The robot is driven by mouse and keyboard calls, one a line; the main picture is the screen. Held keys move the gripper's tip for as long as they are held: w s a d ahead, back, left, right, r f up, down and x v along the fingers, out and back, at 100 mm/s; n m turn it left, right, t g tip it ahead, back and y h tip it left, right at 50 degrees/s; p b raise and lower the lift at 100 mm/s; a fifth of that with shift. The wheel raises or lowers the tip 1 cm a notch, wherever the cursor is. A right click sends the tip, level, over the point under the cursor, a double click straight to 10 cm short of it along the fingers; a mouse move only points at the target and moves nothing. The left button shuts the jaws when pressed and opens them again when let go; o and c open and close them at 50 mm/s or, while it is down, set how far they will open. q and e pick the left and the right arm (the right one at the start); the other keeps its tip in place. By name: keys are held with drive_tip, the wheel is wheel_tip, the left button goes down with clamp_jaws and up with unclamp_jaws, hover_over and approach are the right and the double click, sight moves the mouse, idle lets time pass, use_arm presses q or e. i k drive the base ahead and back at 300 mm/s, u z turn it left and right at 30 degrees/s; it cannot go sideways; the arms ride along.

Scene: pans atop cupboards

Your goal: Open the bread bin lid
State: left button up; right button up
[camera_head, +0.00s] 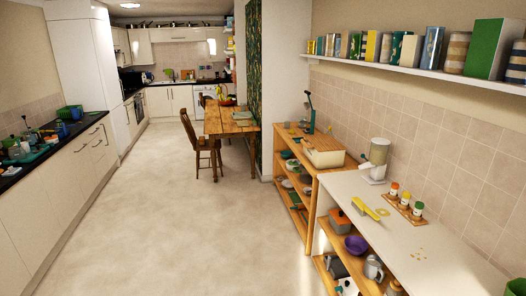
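A cream-coloured box that looks like the bread bin (328,159) stands on the wooden shelf unit at the right of centre. Its top looks light wooden and appears to lie closed on the box, though it is small at this distance. Neither of my grippers shows in the head view.
A white-topped counter (425,248) at the right front holds a blender-like appliance (377,160), a yellow-handled brush-like item (366,208) and several jars on a rack (404,204). A wooden table (230,121) and chair (196,140) stand further back. The pale floor (170,220) is clear.

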sight(322, 142)
drive_tip(key=u, duration=0.25)
drive_tip(key=i, duration=1.9)
drive_tip(key=z, duration=0.3)
drive_tip(key=i, duration=1.95)
drive_tip(key=z, duration=0.65)
